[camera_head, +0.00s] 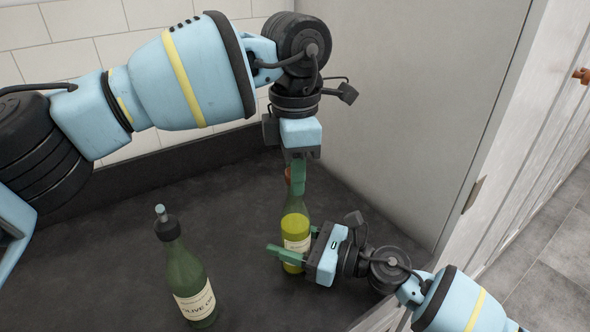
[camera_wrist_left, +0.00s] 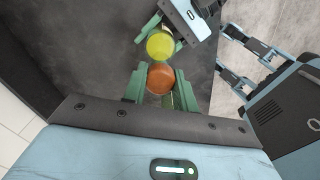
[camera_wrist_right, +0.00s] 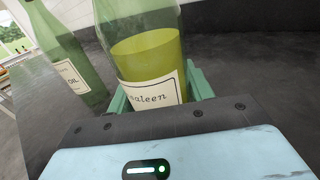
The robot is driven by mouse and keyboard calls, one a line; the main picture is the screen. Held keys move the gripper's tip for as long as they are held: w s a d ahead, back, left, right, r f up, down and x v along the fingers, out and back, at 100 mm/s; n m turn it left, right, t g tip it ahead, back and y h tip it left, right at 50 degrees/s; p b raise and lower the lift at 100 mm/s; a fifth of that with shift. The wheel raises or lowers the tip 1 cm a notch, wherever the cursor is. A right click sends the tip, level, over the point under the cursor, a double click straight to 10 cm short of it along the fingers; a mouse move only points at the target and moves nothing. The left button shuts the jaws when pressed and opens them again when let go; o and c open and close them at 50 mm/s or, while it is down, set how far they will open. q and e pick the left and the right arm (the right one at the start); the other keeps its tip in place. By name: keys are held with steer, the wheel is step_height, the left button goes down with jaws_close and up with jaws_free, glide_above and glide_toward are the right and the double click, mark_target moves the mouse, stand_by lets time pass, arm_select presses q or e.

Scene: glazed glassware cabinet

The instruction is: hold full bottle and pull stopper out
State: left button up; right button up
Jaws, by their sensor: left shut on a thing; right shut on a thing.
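The full bottle (camera_head: 295,228) stands upright on the dark counter, clear green glass with yellow-green liquid and a pale label. It fills the middle of the right wrist view (camera_wrist_right: 148,55). My right gripper (camera_head: 298,246) is shut around its lower body from the right. The orange-brown stopper (camera_head: 288,174) is at the top of the bottle, partly hidden by a finger. In the left wrist view the stopper (camera_wrist_left: 160,78) sits between the green fingers. My left gripper (camera_head: 297,176) points down and is shut on it. I cannot tell how deep the stopper sits in the neck.
A dark green olive oil bottle (camera_head: 187,275) with a dark pourer stands to the left, also in the right wrist view (camera_wrist_right: 68,52). A grey panel (camera_head: 410,100) rises behind on the right. The counter (camera_head: 110,240) between the olive oil bottle and the wall is clear.

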arm_select(q)
steer(key=shift+r, duration=0.25)
steer(key=shift+r, duration=0.75)
steer(key=shift+r, duration=0.15)
steer(key=shift+r, duration=1.95)
arm_select(e)
steer(key=o, duration=1.5)
arm_select(q)
steer(key=shift+f, duration=0.1)
arm_select(e)
steer(key=shift+s+d+f, duration=0.1)
steer(key=shift+s+d, duration=0.05)
steer(key=shift+d, duration=0.3)
arm_select(q)
steer(key=f, duration=0.2)
steer(key=f+b, duration=0.1)
steer(key=shift+w+f, duration=0.35)
arm_select(e)
steer(key=v, duration=1)
steer(key=shift+f, duration=0.1)
arm_select(q)
steer(key=shift+f+g+b, duration=0.2)
steer(key=shift+g+b, duration=0.1)
steer(key=shift+b, duration=0.05)
jaws_close()
arm_select(e)
steer(key=shift+s+d, duration=0.2)
steer(key=shift+d, duration=0.3)
